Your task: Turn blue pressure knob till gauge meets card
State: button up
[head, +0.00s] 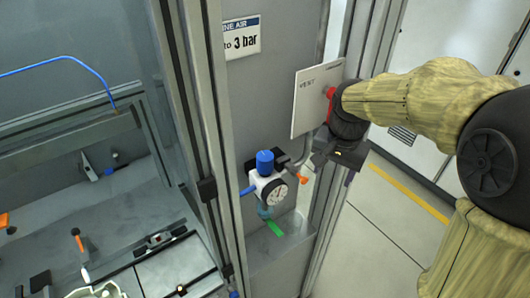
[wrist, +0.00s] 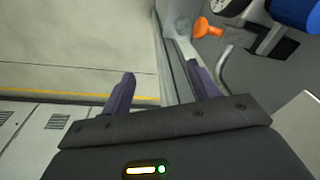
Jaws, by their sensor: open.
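The blue pressure knob (head: 264,160) sits on top of a small regulator on the grey panel. It also shows at the top right corner of the wrist view (wrist: 298,12). The round white gauge (head: 278,193) is just below the knob; its needle is too small to read. The card (head: 240,38), partly cut off by a frame post, reads "…NE AIR" and "to 3 bar". My gripper (head: 338,166) is right of the regulator and apart from it. In the wrist view my gripper (wrist: 162,84) is open, with nothing between its fingers.
An orange handle (head: 299,178) sticks out right of the gauge, between it and my gripper. A light grey plate marked "VEST" (head: 312,100) stands out above, beside my wrist. Metal posts (head: 205,150) flank the panel on its left. Open floor (head: 385,230) lies to the right.

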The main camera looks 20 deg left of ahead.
jog(key=w+a+r+m+p, duration=0.1)
jog(key=w+a+r+m, duration=0.15)
jog(key=a+r, duration=0.6)
notch_tip(320, 180, up, 8)
jog(key=m+g+p, duration=0.1)
jog(key=m+p, duration=0.1)
jog(key=m, duration=0.1)
send_over(265, 155)
jog(key=shift+s, duration=0.1)
notch_tip(265, 155, down, 17)
jog(key=shift+f+p, duration=0.15)
jog(key=shift+p, duration=0.9)
jog(key=c, duration=1)
